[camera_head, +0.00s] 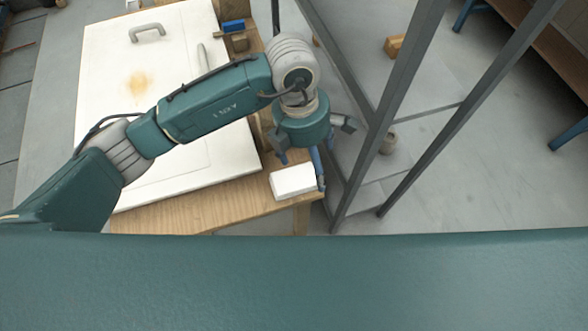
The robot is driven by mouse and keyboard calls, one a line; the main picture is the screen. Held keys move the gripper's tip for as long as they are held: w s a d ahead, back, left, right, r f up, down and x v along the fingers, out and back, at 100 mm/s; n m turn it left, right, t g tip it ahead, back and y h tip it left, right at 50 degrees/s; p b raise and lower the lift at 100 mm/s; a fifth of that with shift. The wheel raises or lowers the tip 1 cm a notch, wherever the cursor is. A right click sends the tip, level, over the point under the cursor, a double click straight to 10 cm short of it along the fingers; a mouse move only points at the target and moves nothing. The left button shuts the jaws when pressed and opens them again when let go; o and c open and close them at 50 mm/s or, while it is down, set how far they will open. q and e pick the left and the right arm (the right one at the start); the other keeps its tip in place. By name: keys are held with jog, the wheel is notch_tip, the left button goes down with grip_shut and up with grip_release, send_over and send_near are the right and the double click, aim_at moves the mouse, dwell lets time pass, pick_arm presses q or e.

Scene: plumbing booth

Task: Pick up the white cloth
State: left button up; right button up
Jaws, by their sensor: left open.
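The white cloth (293,181) shows as a small white folded block at the near right corner of the wooden table. My left arm comes in from the left and reaches over the white panel. My left gripper (302,168) is open and points down at the cloth. One finger is at the cloth's far left side and another is by its right edge. I cannot tell whether the fingers touch it. My right gripper is not in view.
A white panel (100,70) with a grey handle (147,32) and a brownish stain lies on the wooden table (190,217). A blue-topped brush (233,26) lies beyond it. Dark metal frame posts (395,95) stand close to the right of the gripper.

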pick_arm(q)
jog(key=w+a+y, duration=0.2)
jog(key=a, duration=0.2)
jog(key=p, duration=0.1)
send_over(292, 173)
jog(key=shift+t, duration=0.4)
jog(key=f, duration=0.5)
jog(key=shift+d, duration=0.2)
notch_tip(292, 173, down, 5)
jog(key=shift+s+a+r+p, duration=0.1)
jog(key=shift+a+p, duration=0.05)
jog(key=shift+p, duration=0.95)
jog(key=shift+f, duration=0.4)
jog(key=shift+c, duration=0.2)
jog(key=c, duration=0.9)
